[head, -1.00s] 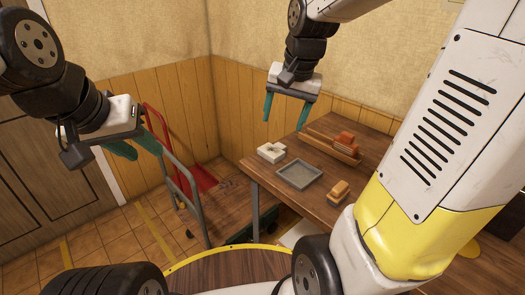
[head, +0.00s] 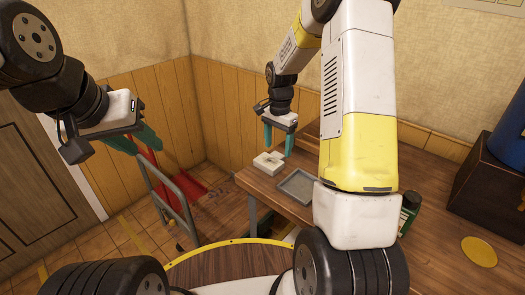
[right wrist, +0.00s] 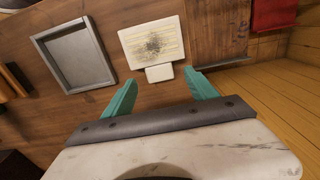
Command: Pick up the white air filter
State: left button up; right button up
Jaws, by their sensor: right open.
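The white air filter (head: 268,162) lies on the wooden table near its left corner, a pale block with a raised part. In the right wrist view the filter (right wrist: 152,43) shows a dark speckled patch on its ribbed face and a small tab towards my gripper. My right gripper (head: 278,149) is open, pointing down just above the filter. In the right wrist view its teal fingertips (right wrist: 160,79) stand either side of the tab's line, with nothing between them. My left gripper (head: 148,150) is open and empty, away from the table at the left.
A grey tray (head: 297,186) lies right beside the filter. A red and grey hand truck (head: 185,190) stands on the floor at left. A dark green bottle (head: 409,212) and a yellow disc (head: 479,251) are at right. My right arm hides part of the table.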

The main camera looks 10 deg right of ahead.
aim_at(278, 154)
jog(key=shift+f, duration=1.55)
grip_shut()
jog(key=shift+r, duration=0.1)
